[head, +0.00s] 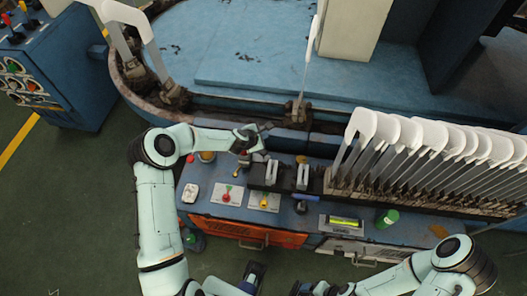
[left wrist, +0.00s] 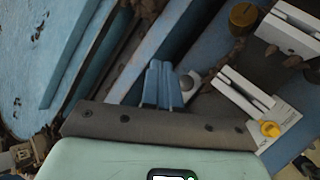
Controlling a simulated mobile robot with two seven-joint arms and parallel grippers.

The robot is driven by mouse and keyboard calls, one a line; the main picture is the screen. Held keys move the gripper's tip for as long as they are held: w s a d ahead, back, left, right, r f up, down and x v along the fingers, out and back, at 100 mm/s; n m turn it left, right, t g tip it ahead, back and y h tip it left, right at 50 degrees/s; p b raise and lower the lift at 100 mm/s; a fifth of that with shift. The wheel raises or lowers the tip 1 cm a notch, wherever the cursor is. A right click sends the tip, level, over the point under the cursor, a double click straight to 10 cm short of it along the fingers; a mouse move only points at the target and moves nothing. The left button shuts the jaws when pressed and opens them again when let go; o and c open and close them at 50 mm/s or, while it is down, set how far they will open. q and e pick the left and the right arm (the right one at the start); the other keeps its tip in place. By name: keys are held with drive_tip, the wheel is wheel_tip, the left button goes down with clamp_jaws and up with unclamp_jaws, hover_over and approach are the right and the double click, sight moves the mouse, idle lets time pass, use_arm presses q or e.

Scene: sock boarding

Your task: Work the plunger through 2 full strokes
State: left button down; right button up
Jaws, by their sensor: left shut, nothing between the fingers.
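My left gripper (head: 244,157) is over the back left of the blue bench, fingers pointing down. In the left wrist view its blue-grey fingers (left wrist: 161,85) are together with nothing held. No part is clearly recognisable as the plunger. A brass-coloured round cap (head: 207,156) stands on the bench left of the gripper; a similar brass knob (left wrist: 243,16) shows in the left wrist view, apart from the fingers. Two upright pale plates stand on a dark block (head: 257,176), just right of the gripper. My right gripper (head: 302,289) is partly cut off at the bottom edge, and its fingers are unclear.
Plates with a red knob (head: 228,195) and a yellow knob (head: 264,200) lie at the bench front. A rack of white sock boards (head: 430,140) fills the right side. A green can (head: 387,217) stands near the front edge. The large blue machine (head: 250,70) is behind.

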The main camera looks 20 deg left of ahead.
use_arm(q)
drive_tip(key=b, duration=0.5)
hover_over(263, 152)
drive_tip(key=f, duration=0.7)
drive_tip(key=shift+s+f, duration=0.3)
drive_tip(key=shift+s, duration=0.05)
drive_tip(key=shift+d+f+b, duration=0.1)
drive_tip(key=shift+f+b, duration=0.3)
drive_tip(key=shift+b, duration=0.05)
drive_tip(key=shift+f, duration=0.15)
idle(0.6)
drive_tip(key=shift+f+b, duration=0.3)
drive_tip(key=shift+b, duration=0.25)
drive_tip(key=shift+s+f+b, duration=0.1)
drive_tip(key=shift+f+b, duration=1.2)
drive_tip(key=shift+f, duration=0.15)
idle(1.2)
drive_tip(key=shift+r+p, duration=0.75)
drive_tip(key=shift+r, duration=0.3)
drive_tip(key=shift+r+p, duration=0.35)
drive_tip(key=shift+r, duration=0.4)
